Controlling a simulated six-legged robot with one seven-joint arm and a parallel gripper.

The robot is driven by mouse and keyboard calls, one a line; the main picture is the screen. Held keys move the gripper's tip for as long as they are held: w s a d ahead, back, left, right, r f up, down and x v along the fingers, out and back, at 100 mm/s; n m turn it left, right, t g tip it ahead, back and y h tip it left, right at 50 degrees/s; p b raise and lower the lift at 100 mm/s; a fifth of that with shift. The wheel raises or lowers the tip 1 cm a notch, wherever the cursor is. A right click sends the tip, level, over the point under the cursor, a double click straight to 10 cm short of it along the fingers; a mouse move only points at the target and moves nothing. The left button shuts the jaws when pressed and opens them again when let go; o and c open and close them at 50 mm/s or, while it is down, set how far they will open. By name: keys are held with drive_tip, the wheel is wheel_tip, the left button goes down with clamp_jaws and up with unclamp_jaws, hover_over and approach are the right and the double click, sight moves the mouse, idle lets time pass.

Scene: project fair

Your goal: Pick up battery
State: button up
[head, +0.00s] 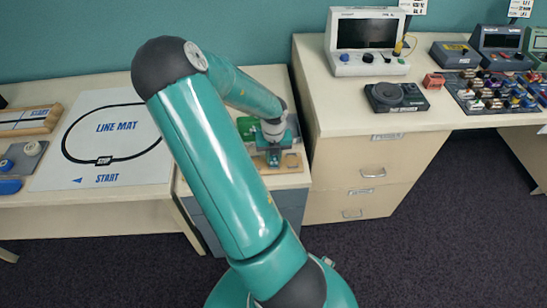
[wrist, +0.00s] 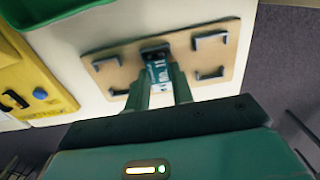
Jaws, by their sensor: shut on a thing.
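The battery (wrist: 158,71) is a small teal block with pale markings and what looks like a dark end, seen in the wrist view between my two fingers. My gripper (wrist: 162,80) is shut on it. The battery is over the middle of a tan wooden board (wrist: 190,68) with grey corner brackets. I cannot tell whether it touches the board. In the head view my gripper (head: 274,157) points down over the same board (head: 293,162) on the low cabinet, and the battery cannot be made out there.
A green bin (head: 247,125) stands behind my gripper, partly hidden by my arm. A yellow case (wrist: 35,85) lies left of the board in the wrist view. The taller right desk (head: 340,118) holds instruments and a speaker-like box (head: 396,96).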

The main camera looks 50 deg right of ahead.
sight(273, 159)
drive_tip(key=shift+r, duration=0.4)
wheel_tip(273, 159, up, 2)
drive_tip(key=shift+a+r, duration=0.1)
drive_tip(key=shift+r, duration=0.05)
drive_tip(key=s+a+r, duration=0.6)
drive_tip(key=a+r, duration=0.3)
drive_tip(key=a, duration=0.3)
drive_tip(key=shift+s+r, duration=0.25)
drive_tip(key=shift+s, duration=0.1)
